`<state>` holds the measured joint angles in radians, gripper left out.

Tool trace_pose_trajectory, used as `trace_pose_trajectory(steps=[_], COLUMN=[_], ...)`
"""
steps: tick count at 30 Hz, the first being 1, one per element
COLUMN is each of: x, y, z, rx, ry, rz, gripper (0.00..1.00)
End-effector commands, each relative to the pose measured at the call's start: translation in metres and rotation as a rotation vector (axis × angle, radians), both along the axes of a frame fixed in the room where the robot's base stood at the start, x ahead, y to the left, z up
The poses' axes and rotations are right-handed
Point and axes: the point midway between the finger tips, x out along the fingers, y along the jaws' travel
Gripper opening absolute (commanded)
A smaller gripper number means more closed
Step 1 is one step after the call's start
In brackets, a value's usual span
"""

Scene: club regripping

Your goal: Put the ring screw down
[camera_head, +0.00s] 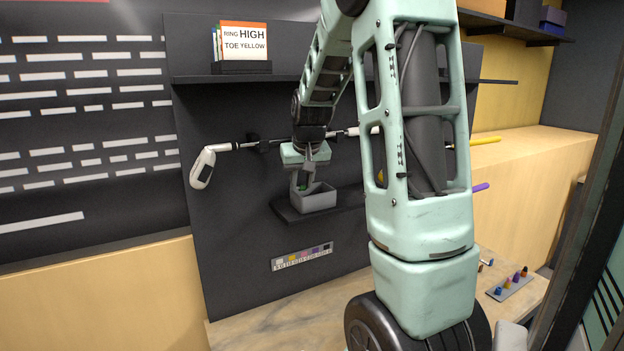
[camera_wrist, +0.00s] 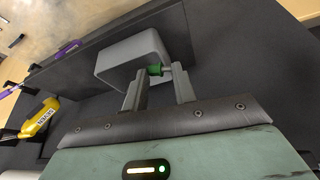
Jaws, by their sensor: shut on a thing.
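My gripper (camera_head: 302,180) is at the wall panel, its fingers pointing down at a small grey bin (camera_head: 319,201). In the wrist view my gripper (camera_wrist: 160,80) is shut on the small green ring screw (camera_wrist: 154,70). The ring screw shows as a green piece between the fingertips, over the open grey bin (camera_wrist: 125,48). I cannot tell whether it touches the bin. Its lower part is hidden.
The bin stands on a small dark shelf (camera_head: 286,212) on the panel. A club with a white head (camera_head: 202,168) is held horizontally behind my gripper. A sign (camera_head: 243,41) reads "RING HIGH, TOE YELLOW". A yellow tool (camera_wrist: 40,118) and purple grips lie nearby.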

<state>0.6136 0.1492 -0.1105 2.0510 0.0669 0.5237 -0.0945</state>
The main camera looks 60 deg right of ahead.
Motion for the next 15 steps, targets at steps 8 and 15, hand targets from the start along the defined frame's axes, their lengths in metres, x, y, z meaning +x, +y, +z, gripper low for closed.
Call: trace_pose_trajectory(steps=[8, 15], x=[0.000, 0.000], y=[-0.028, -0.053], z=[-0.013, -0.030], rx=[0.000, 0.003], ry=[0.000, 0.001], rz=[0.000, -0.001], gripper=[0.02, 0.02])
